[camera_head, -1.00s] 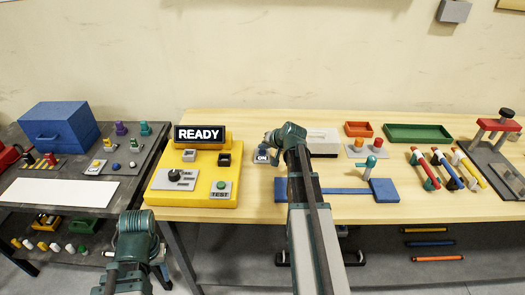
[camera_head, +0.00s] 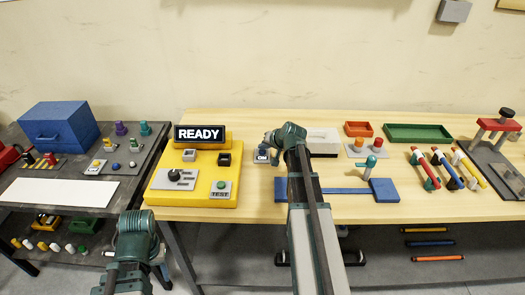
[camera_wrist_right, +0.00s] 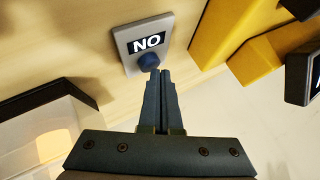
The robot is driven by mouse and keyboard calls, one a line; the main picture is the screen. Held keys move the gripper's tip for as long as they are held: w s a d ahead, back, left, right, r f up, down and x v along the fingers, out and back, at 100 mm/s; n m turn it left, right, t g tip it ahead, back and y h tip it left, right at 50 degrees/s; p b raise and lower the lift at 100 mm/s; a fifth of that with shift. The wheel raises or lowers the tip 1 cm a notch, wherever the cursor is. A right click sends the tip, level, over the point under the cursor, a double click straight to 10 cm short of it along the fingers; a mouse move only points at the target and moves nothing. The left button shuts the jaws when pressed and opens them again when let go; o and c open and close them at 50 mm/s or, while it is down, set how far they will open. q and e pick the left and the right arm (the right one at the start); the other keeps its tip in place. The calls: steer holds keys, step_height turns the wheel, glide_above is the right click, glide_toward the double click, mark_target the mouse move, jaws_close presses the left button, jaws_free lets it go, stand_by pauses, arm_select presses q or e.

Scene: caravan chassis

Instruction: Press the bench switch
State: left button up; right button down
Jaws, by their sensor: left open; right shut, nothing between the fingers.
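The bench switch (camera_head: 262,158) is a small light plate with a dark "ON" label and a blue button, on the wooden bench right of the yellow panel. In the right wrist view the plate (camera_wrist_right: 136,32) appears upside down, and its round blue button (camera_wrist_right: 147,60) is just beyond my fingertips. My right gripper (camera_wrist_right: 161,73) is shut and empty, its tips at the button's near edge; I cannot tell whether they touch. In the head view my right gripper (camera_head: 267,140) is over the switch, partly hiding it. My left gripper (camera_head: 138,240) is open, low at left, its fingers mostly hidden.
A yellow panel (camera_head: 160,199) with a READY display stands left of the switch. A white box (camera_head: 323,136) and a blue fixture (camera_head: 384,191) with a teal handle lie to the right. A dark side table (camera_head: 110,196) stands at left.

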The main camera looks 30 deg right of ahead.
mark_target(263, 152)
steer(key=shift+f+b, duration=0.35)
steer(key=shift+f, duration=0.05)
steer(key=shift+r+p, duration=0.45)
steer(key=shift+r, duration=0.1)
step_height(263, 152, up, 6)
steer(key=p, duration=0.6)
stand_by(0.3)
